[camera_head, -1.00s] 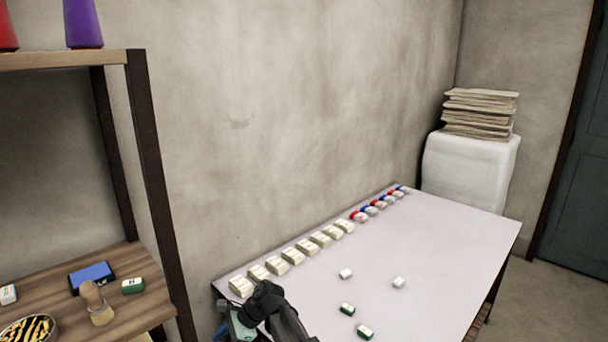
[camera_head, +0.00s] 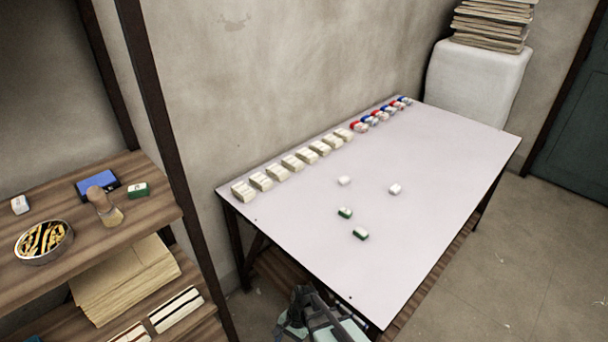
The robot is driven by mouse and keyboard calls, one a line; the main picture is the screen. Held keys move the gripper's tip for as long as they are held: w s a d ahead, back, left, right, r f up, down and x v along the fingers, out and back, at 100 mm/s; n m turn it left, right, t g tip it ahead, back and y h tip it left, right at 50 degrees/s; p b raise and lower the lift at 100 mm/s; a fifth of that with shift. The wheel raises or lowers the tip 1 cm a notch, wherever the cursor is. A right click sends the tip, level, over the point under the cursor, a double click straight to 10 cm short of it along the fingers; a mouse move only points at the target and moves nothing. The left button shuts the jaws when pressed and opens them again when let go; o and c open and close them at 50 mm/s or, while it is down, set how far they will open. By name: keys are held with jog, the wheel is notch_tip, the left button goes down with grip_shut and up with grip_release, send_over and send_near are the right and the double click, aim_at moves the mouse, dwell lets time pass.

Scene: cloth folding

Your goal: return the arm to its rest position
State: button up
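Part of my arm (camera_head: 318,318), dark with pale teal pieces, shows at the bottom edge, in front of the near-left side of the white table (camera_head: 300,225). It is low, against the table's front edge in the picture, and cut off by the frame. No gripper fingers can be made out. No cloth is seen in this view.
On the table stand a row of cream blocks (camera_head: 293,163), several red and blue-marked pieces (camera_head: 375,115), two white blocks (camera_head: 395,189) and two green-and-white blocks (camera_head: 360,234). A wooden shelf (camera_head: 150,208) stands at left. A white covered stand (camera_head: 478,85) is behind.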

jog(key=s+d+f+n+g+h, duration=0.1)
jog(key=s+d+f+n, duration=0.2)
jog(key=s+d, duration=0.6)
jog(key=s+d+f+n+g+h, duration=0.2)
jog(key=s+d+f+n, duration=0.1)
jog(key=s+d, duration=0.7)
jog(key=d+f, duration=0.1)
jog(key=d, duration=0.2)
jog(key=shift+s, duration=0.2)
jog(key=shift+f, duration=0.1)
